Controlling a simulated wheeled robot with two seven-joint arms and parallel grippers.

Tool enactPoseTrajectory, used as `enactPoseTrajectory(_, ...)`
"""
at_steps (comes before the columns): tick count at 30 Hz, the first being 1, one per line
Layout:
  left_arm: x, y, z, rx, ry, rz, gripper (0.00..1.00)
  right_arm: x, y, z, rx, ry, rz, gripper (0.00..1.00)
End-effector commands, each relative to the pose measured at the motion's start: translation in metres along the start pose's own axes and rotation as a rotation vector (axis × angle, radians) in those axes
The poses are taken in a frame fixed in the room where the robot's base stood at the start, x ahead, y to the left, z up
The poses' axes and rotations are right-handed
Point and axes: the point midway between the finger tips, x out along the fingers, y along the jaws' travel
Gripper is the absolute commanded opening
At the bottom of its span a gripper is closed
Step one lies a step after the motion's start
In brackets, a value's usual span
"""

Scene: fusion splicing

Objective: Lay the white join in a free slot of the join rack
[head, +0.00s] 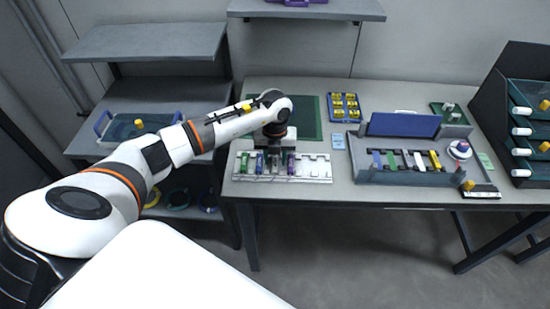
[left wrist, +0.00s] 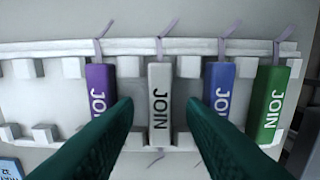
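The white join (left wrist: 160,92) lies in a slot of the join rack (head: 316,168), between a purple join (left wrist: 101,88) and a blue join (left wrist: 219,88). A green join (left wrist: 270,100) lies beyond the blue one. My left gripper (head: 276,152) is over the rack. In the left wrist view its dark green fingers (left wrist: 159,103) are open on either side of the white join, with a gap on each side. In the head view the gripper partly hides the white join. The right part of the rack in the head view has empty slots. My right gripper is not in view.
A grey tray (head: 400,179) with several coloured strips and a blue panel (head: 404,125) stands to the right of the rack. A green mat (head: 310,120) lies behind the gripper. A yellow-celled box (head: 345,107) is at the back. Shelves stand at left.

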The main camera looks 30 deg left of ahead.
Motion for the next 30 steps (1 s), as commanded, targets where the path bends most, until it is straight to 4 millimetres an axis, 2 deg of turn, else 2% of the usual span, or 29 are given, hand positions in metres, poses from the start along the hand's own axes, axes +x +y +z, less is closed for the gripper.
enactPoseTrajectory(9,-0.065,0.000,-0.001,0.001,0.006,0.002,0.37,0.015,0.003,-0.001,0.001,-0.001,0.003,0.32)
enactPoseTrajectory(15,-0.099,0.000,-0.001,-0.001,0.005,0.002,0.37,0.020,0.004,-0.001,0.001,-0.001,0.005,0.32)
enactPoseTrajectory(21,-0.113,0.000,0.000,-0.001,0.002,0.000,0.37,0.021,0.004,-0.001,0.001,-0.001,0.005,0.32)
enactPoseTrajectory(30,-0.114,0.000,0.000,-0.001,0.001,0.000,0.37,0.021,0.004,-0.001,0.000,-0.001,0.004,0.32)
